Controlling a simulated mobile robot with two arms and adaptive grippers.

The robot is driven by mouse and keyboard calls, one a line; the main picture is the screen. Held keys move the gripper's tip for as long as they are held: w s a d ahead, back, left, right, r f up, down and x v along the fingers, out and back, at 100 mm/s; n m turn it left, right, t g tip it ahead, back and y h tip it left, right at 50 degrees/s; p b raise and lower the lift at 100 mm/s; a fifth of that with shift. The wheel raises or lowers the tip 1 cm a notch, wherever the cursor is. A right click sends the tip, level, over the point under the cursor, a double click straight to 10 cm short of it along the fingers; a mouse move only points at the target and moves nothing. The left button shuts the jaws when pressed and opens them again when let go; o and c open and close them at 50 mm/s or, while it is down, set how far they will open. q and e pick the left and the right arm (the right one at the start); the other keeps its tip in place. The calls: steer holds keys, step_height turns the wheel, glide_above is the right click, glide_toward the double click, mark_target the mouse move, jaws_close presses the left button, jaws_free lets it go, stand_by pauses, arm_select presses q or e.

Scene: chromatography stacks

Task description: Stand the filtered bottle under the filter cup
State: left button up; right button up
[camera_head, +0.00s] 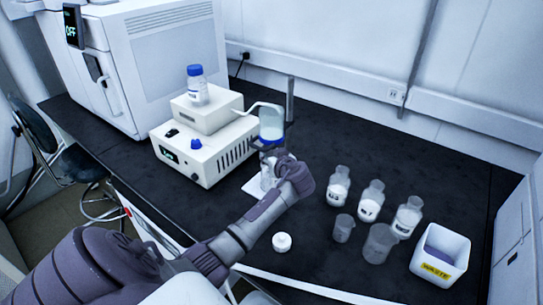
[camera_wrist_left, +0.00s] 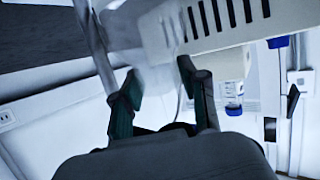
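The filter cup (camera_head: 271,122), clear with a blue band, hangs on a stand beside the white pump unit. Directly below it in the head view, a clear whitish bottle (camera_head: 267,178) appears over a white pad (camera_head: 253,189), partly hidden by my left gripper (camera_head: 279,168). In the left wrist view the fingers of my left gripper (camera_wrist_left: 157,88) lie on both sides of the pale, translucent bottle (camera_wrist_left: 160,35) and appear closed on it. I cannot tell whether its base touches the pad. My right gripper is not in view.
Three labelled bottles (camera_head: 371,201) stand at right, with two empty beakers (camera_head: 380,244) in front. A white waste bin (camera_head: 424,263) is at far right. A white cap (camera_head: 281,242) lies near the front edge. A blue-capped bottle (camera_head: 197,87) stands on the pump unit (camera_head: 210,150).

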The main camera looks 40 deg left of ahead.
arm_select(q)
steer(key=o, duration=0.3)
steer(key=b+v, duration=0.1)
steer(key=v, duration=1.1)
steer(key=shift+r, duration=0.1)
